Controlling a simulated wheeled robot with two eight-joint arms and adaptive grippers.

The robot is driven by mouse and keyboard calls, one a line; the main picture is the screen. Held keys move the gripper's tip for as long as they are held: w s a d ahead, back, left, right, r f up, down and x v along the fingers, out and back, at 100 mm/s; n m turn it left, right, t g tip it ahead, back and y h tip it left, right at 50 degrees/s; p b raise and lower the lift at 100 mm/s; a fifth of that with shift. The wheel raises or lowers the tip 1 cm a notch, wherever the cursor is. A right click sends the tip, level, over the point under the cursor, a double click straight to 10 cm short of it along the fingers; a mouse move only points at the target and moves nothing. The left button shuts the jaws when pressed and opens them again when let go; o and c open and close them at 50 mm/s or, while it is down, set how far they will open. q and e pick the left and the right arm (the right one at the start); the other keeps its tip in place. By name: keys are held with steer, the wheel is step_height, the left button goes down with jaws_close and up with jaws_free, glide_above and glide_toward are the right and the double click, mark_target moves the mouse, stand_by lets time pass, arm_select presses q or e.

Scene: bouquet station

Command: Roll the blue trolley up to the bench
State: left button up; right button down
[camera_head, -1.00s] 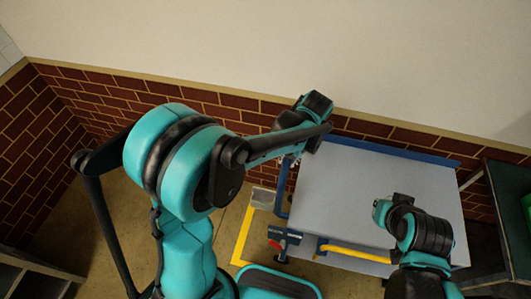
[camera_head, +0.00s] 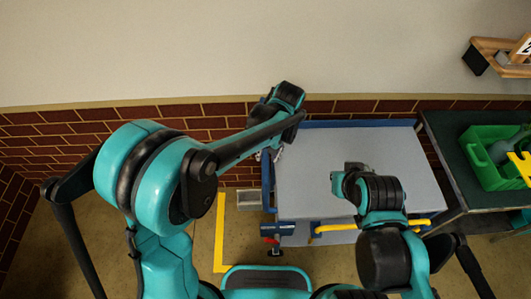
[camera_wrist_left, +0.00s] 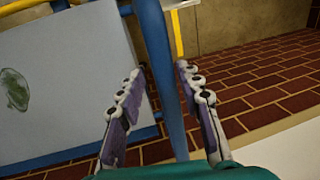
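The blue trolley (camera_head: 350,150) has a flat grey top, a blue frame and a yellow bar (camera_head: 337,227) at its near side. It stands by the brick wall, with its right edge close to the dark green bench (camera_head: 462,168); any gap is hard to judge. My left gripper (camera_head: 275,150) is at the trolley's left end. In the left wrist view its two fingers (camera_wrist_left: 163,95) are spread on either side of a blue post (camera_wrist_left: 160,50), with room showing beside it. My right gripper (camera_head: 342,183) is over the trolley's near right part; its fingers are not clear.
A green crate (camera_head: 490,175) with grey and yellow things stands on the bench. A wooden shelf (camera_head: 500,60) hangs on the wall at upper right. Yellow floor tape (camera_head: 219,235) and a small grey box (camera_head: 193,203) lie left of the trolley. Floor further left is clear.

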arm_select(q)
steer(key=shift+d, duration=0.1)
steer(key=shift+r, duration=0.1)
step_height(320, 180, up, 12)
steer(key=d, duration=0.2)
steer(key=shift+f, duration=0.2)
steer(key=shift+d, duration=0.1)
stand_by(0.4)
steer(key=s+a+f+t+h+b, duration=0.1)
steer(key=s+a+f+t+b, duration=0.1)
steer(key=s+a, duration=0.4)
steer(key=s+a+f+t+h+b, duration=0.1)
steer(key=s+a+f+t+b, duration=0.2)
steer(key=a, duration=1)
steer(key=shift+s+a+f+m+t, duration=0.35)
steer(key=shift+s+f+t, duration=0.85)
steer(key=shift+s, duration=0.8)
steer(key=shift+f, duration=0.1)
